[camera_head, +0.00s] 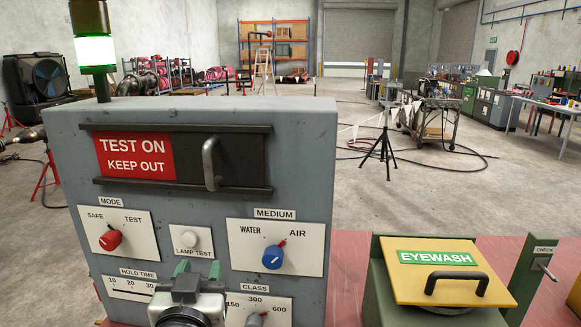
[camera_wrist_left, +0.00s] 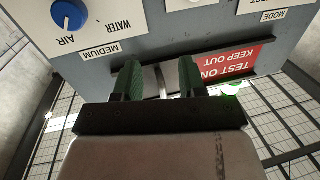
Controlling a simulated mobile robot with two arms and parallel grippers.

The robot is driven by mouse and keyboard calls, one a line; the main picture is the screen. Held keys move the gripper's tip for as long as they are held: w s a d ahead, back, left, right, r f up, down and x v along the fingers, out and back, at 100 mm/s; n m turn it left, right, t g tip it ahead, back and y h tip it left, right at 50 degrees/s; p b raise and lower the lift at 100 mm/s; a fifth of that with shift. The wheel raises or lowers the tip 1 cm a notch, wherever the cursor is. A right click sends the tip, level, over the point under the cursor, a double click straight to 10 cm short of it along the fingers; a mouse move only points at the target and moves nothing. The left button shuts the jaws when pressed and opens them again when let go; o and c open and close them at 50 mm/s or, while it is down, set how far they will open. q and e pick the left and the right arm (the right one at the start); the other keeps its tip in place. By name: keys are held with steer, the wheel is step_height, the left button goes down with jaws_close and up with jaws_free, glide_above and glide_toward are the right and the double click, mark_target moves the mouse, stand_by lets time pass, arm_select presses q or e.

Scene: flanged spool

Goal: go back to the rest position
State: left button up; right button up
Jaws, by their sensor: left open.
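My left gripper (camera_head: 198,270) is low in front of the grey test panel (camera_head: 320,150) in the head view. Its two green fingers are apart, with nothing seen between them there. In the left wrist view the open fingers (camera_wrist_left: 160,76) point at the panel, which appears upside down. The metal handle (camera_wrist_left: 159,78) of the panel's sliding cover shows in the gap, but I cannot tell how far off it is. In the head view this handle (camera_head: 211,164) stands well above the gripper. My right gripper is out of view.
The panel carries a red mode knob (camera_head: 110,240), a blue medium knob (camera_head: 273,257) and a lit beacon (camera_head: 95,52). A yellow eyewash lid (camera_head: 410,285) with a black handle is at the right. A tripod (camera_head: 385,150) stands on the open floor behind.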

arm_select(q)
steer(key=s+a+f+g, duration=0.1)
steer(key=s+f+g, duration=0.15)
steer(key=f, duration=0.35)
steer(key=s+a+f+m+g+h, duration=0.1)
steer(key=s+f+g, duration=0.15)
steer(key=f, duration=0.35)
steer(key=s+a+f+g, duration=0.1)
steer(key=s+f+g, duration=0.15)
steer(key=f, duration=0.35)
steer(key=s+a+f+m+g+h, duration=0.15)
steer(key=s+f+g, duration=0.55)
steer(key=s+f, duration=0.75)
step_height(320, 180, down, 23)
steer(key=s+g, duration=0.1)
steer(key=s, duration=0.1)
steer(key=s+a+f+g, duration=0.1)
steer(key=s+a+f, duration=0.2)
steer(key=s+f, duration=1.3)
steer(key=shift+a+y, duration=0.15)
steer(key=shift+y, duration=0.2)
steer(key=shift+s+f+m+g, duration=0.1)
steer(key=shift+m+g, duration=0.15)
